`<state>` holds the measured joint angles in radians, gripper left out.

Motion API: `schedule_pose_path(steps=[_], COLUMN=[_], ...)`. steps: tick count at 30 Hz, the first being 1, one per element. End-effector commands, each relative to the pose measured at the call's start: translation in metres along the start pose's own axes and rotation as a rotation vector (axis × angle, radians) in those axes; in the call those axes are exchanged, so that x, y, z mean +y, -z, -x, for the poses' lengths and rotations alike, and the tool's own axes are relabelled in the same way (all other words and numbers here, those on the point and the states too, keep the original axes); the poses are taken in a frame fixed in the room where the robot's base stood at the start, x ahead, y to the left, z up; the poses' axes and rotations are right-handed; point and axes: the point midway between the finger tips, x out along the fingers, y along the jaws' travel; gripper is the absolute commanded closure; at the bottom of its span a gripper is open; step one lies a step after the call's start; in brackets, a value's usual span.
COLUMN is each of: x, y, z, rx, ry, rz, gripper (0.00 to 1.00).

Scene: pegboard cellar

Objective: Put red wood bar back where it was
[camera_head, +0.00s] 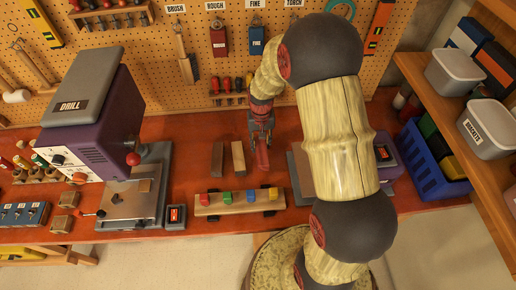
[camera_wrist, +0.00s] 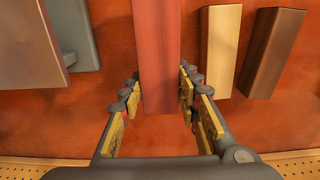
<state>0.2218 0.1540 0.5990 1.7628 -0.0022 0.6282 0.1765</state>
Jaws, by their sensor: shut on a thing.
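The red wood bar (camera_head: 262,157) is on or just above the red-brown workbench, to the right of two other bars; I cannot tell whether it touches the top. My gripper (camera_head: 262,128) is at its far end. In the wrist view the red bar (camera_wrist: 158,50) runs between the two fingers of my gripper (camera_wrist: 158,92), which are shut on it. A tan wood bar (camera_head: 238,158) and a dark brown wood bar (camera_head: 218,159) lie side by side to its left; in the wrist view the tan bar (camera_wrist: 221,50) and the brown bar (camera_wrist: 271,52) are at right.
A wooden strip with coloured blocks (camera_head: 239,203) lies in front of the bars. A purple drill press (camera_head: 100,110) stands at left. A blue crate (camera_head: 420,165) sits at right.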

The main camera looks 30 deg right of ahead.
Motion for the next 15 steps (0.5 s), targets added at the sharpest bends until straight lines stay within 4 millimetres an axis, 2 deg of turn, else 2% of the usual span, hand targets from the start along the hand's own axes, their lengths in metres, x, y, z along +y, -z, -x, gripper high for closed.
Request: schedule_pose_path(steps=[3, 10, 15], x=[-0.005, -0.009, -0.009], y=[0.009, 0.016, 0.016], z=[-0.012, -0.023, -0.046], rx=[0.0, -0.001, -0.003], ry=[0.0, 0.0, -0.001], rz=[0.001, 0.001, 0.0], gripper=[0.98, 0.98, 0.98])
